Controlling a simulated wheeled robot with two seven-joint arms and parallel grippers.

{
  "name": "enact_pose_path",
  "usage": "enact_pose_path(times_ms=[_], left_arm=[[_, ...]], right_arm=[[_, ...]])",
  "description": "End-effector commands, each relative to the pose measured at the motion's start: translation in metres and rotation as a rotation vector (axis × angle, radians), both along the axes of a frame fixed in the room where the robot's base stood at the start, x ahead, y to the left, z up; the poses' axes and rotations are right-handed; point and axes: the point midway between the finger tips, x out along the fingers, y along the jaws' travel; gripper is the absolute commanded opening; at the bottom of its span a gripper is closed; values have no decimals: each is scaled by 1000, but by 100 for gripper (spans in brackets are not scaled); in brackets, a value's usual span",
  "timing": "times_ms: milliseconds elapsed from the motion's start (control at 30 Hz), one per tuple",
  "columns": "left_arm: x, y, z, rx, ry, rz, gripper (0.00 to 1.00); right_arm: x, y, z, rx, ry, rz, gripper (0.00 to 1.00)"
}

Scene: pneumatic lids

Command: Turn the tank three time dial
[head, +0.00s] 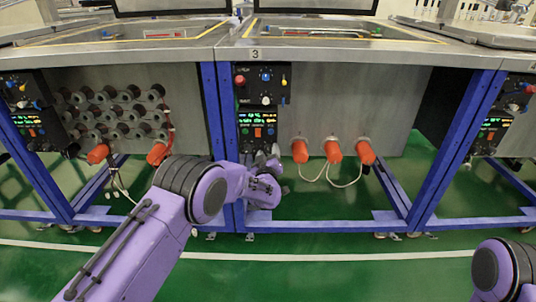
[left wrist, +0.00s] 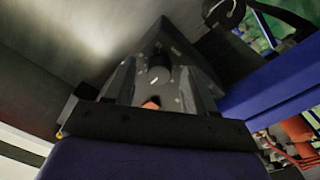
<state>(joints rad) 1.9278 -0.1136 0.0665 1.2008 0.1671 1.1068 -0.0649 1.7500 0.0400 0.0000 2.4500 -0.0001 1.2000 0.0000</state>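Tank three, marked with a "3" label (head: 254,54), has a black control panel (head: 243,95) on its front, left of centre. The panel has red, blue, yellow and white knobs above a lit display (head: 258,118). My left gripper (head: 266,158) is at the panel's lower edge, with its fingers pointing up toward it. In the left wrist view, a dark round part with a small white mark (left wrist: 160,62) shows between the grey fingers. It may be a dial, but I cannot tell whether they grip it. The time dial is not clearly identifiable. My right gripper is out of view.
Blue frame legs (head: 217,110) stand beside the panel. Orange connectors (head: 333,151) with loose cables hang right of the panel, and more (head: 98,153) hang at the left. A neighbouring tank has its own panel (head: 497,115). The green floor in front is clear.

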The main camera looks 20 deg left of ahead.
Motion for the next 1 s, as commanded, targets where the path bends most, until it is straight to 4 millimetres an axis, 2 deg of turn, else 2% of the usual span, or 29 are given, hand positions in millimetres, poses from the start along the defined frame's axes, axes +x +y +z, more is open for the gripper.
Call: enact_pose_path(times_ms=[133,233,500,600,733,1000], left_arm=[[-3,-1,1,0,0,0,55],[-15,-5,2,0,2,-1,55],[-76,-20,0,2,3,-2,55],[-92,-24,-2,1,2,-1,55],[-101,-25,-3,1,0,0,55],[-102,-26,-4,0,0,0,55]], right_arm=[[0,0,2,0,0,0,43],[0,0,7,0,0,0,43],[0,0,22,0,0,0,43],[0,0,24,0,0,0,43],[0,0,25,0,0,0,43],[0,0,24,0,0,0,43]])
